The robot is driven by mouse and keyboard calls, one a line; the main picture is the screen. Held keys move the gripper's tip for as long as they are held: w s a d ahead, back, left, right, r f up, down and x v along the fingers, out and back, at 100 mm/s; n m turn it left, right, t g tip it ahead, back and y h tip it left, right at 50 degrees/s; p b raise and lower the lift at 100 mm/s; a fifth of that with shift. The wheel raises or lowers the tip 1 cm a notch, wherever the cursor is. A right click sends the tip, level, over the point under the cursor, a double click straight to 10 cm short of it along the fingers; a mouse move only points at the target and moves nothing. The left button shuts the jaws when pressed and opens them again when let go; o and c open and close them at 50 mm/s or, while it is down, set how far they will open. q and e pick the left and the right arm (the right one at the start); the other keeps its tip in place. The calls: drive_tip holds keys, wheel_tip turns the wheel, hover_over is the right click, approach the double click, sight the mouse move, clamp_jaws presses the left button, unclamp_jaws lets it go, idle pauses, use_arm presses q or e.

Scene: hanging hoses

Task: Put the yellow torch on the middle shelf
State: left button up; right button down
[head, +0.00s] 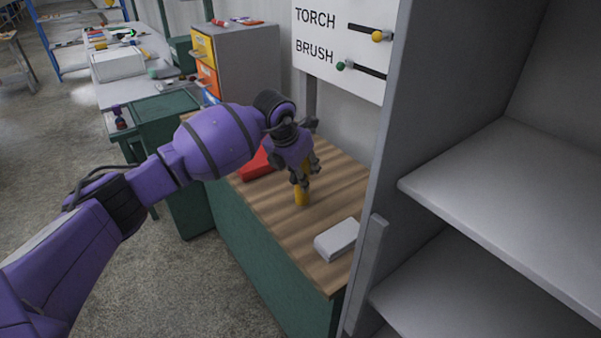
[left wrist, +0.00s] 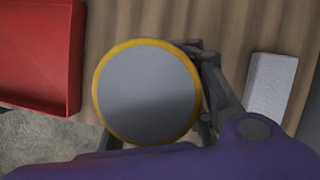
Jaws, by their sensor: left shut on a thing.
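The yellow torch (head: 302,197) is upright over the wooden bench top, and I cannot tell whether its lower end touches the wood. My left gripper (head: 303,176) is shut on it from above. In the left wrist view the torch (left wrist: 148,95) shows as a round grey face with a yellow rim, beside dark gripper fingers (left wrist: 212,92). A grey shelf unit (head: 388,150) stands at the right with two bare boards in view, an upper one (head: 500,185) and a lower one (head: 470,285). I cannot tell which is the middle shelf. My right gripper is not in view.
A red tray (head: 256,165) and a white box (head: 337,239) lie on the bench (head: 270,205). The shelf unit's side panel rises beside the bench. A sign (head: 340,45) reads TORCH and BRUSH. A drawer cabinet (head: 245,65) stands behind.

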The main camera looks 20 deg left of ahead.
use_arm(q)
drive_tip(key=o, duration=1.4)
drive_tip(key=shift+f, duration=0.1)
drive_tip(key=shift+c, duration=0.2)
